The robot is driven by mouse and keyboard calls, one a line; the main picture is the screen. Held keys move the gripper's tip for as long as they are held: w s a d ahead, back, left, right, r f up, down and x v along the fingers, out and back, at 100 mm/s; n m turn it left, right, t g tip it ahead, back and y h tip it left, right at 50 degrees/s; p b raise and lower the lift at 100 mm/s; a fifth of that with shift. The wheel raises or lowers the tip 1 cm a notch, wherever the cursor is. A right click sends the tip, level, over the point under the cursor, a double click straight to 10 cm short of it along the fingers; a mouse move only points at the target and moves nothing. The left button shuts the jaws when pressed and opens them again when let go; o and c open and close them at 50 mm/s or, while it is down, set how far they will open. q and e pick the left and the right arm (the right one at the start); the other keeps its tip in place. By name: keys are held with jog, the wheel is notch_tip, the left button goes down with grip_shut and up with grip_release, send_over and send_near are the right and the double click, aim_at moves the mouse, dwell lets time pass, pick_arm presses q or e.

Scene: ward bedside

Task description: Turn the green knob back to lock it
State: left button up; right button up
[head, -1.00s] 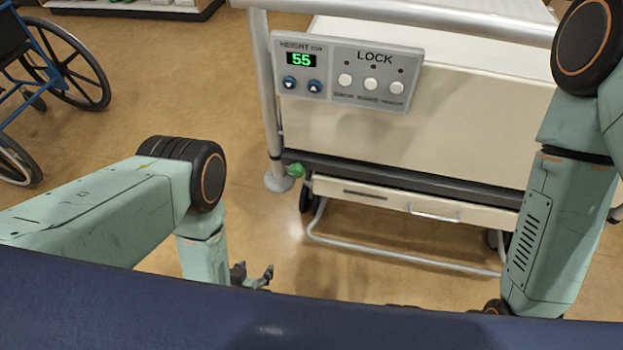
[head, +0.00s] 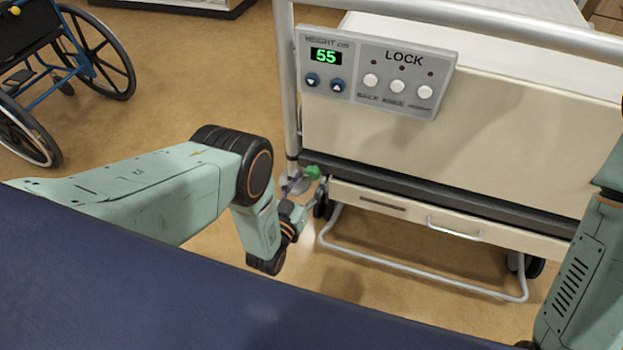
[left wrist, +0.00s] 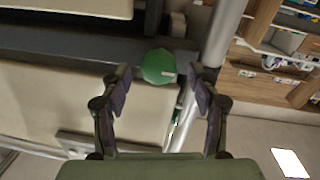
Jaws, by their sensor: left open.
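The green knob (head: 312,172) sits low on the bed's corner, beside the foot of the grey post. In the left wrist view the round green knob (left wrist: 159,67) has a small pale mark and lies between the fingertips of my left gripper (left wrist: 160,75). The fingers are spread with a gap on each side of the knob. In the head view my left gripper (head: 302,195) is close to the knob, its fingers pointing up toward it. My right gripper is out of view; part of my right arm shows at the right edge.
The bed's control panel (head: 377,72) reads 55, with several buttons. A drawer with a handle (head: 455,230) and a tubular floor frame (head: 425,272) lie right of the knob. A wheelchair (head: 60,75) stands at upper left. Open floor lies between it and the bed.

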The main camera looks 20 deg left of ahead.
pick_arm(q)
jog(key=shift+w+d, duration=0.15)
jog(key=shift+w, duration=0.85)
jog(key=c, duration=1.2)
jog(key=shift+o, duration=0.2)
